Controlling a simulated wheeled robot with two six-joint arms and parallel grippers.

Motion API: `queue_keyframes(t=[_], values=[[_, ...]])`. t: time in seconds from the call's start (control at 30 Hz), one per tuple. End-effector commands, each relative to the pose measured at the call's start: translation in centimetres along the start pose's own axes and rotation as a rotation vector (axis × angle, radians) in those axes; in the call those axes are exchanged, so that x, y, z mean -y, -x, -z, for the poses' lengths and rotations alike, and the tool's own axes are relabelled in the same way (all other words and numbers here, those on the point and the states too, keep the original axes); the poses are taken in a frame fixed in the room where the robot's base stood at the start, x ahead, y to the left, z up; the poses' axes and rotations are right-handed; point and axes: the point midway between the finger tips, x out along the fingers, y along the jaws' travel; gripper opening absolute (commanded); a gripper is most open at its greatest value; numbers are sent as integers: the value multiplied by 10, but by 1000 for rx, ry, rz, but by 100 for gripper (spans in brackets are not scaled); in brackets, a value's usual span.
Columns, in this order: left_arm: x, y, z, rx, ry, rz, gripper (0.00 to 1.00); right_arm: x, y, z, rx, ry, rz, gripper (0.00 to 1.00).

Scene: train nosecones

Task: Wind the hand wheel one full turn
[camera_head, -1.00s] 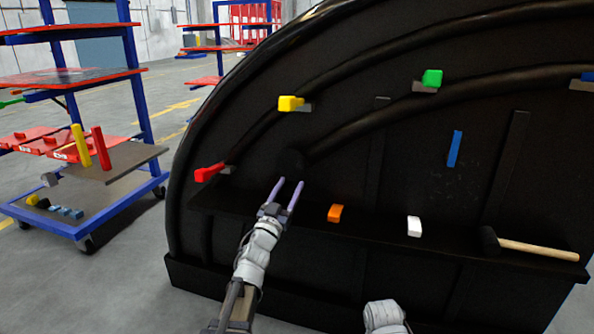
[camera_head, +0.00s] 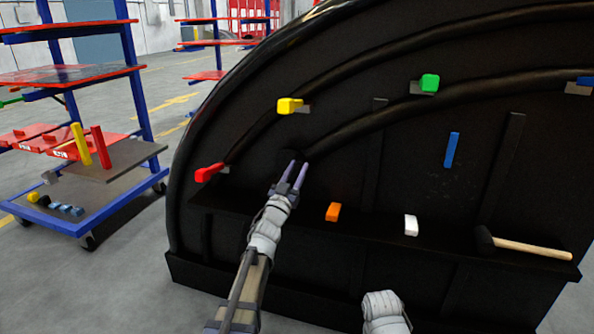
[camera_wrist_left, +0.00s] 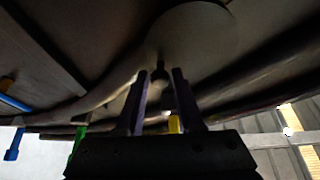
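The hand wheel is a dark round disc (camera_wrist_left: 205,35) on the black panel, at the top of the left wrist view. A small dark knob (camera_wrist_left: 160,72) stands out from it. In the head view the wheel (camera_head: 287,158) is hard to make out against the black panel. My left gripper (camera_head: 297,165) has its purple fingers pointing at the wheel. In the left wrist view its fingertips (camera_wrist_left: 160,73) are apart, with the knob showing between them. I cannot tell whether they touch it. My right gripper is out of view; only a white part of that arm shows.
The black nosecone panel (camera_head: 340,265) carries red (camera_head: 208,172), yellow (camera_head: 289,106) and green (camera_head: 430,82) blocks. Its ledge holds an orange block (camera_head: 333,211), a white block (camera_head: 411,225) and a mallet (camera_head: 530,247). A blue cart (camera_head: 110,213) stands left on open floor.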

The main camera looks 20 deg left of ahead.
Motion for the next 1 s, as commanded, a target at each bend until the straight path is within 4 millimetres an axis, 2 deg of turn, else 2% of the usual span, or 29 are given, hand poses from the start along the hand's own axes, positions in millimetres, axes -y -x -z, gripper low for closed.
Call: queue_keyframes(t=[0.03,0.3,0.67,1.0], values=[[0,0,0,0,0,0,30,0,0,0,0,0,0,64],[0,0,0,0,0,0,0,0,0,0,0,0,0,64],[0,0,0,0,-15,-6,0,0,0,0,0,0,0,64],[-1,4,-11,21,-295,-122,0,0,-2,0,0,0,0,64]])
